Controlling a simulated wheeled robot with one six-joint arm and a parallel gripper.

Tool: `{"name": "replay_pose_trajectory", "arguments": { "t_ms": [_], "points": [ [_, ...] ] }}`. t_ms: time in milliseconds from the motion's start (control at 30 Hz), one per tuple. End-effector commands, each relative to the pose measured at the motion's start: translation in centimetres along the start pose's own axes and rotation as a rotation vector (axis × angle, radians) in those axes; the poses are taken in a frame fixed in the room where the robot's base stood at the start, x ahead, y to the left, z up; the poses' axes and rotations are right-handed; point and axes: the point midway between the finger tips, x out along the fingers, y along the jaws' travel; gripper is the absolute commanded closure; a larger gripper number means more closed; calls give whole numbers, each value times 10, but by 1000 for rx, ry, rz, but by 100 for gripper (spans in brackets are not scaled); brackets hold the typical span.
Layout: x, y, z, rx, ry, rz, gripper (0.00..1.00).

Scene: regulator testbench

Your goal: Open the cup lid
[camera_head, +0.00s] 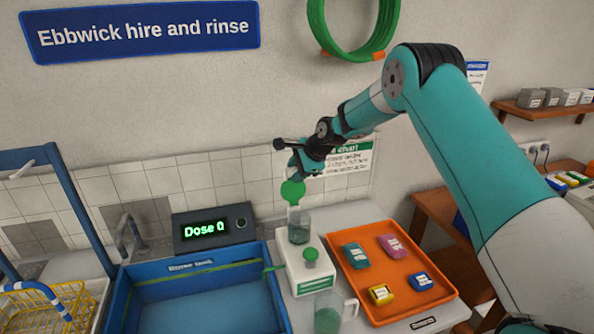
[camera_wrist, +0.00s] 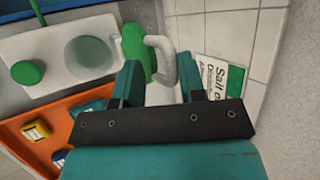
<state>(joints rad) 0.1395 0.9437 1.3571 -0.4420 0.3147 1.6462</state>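The cup (camera_head: 299,228) is clear with greyish-green contents and stands on a white dosing unit (camera_head: 302,280). Its round green lid (camera_head: 293,191) stands raised, tilted up above the cup's rim. In the wrist view the lid (camera_wrist: 136,50) shows nearly edge-on beside the cup's round mouth (camera_wrist: 90,62). A pale grey loop handle (camera_wrist: 166,55) sticks out from the lid side. My gripper (camera_wrist: 160,80) is open, its two fingers apart with the loop's end in the gap; I cannot tell whether they touch it. In the head view my gripper (camera_head: 300,165) is just above the lid.
A green knob (camera_head: 310,254) tops the dosing unit. An orange tray (camera_head: 395,312) with several coloured packs is at right, a blue rinse tank (camera_head: 200,308) at left. A clear jug (camera_head: 328,315) stands in front. A display (camera_head: 213,228) reads Dose 0. The tiled wall is close behind.

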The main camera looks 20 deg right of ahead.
Motion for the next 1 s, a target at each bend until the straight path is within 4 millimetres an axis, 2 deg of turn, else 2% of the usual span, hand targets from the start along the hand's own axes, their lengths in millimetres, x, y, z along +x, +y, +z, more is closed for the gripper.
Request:
{"name": "replay_pose_trajectory", "arguments": {
  "t_ms": [267,433,567,800,1000],
  "points": [
    [-1,1,1,0,-2,2,64],
    [-18,0,-1,1,0,-2,64],
    [-46,1,-1,0,-1,-4,64],
    [-109,1,-2,0,1,-5,64],
    [-151,1,-1,0,1,-2,64]
  ]
}}
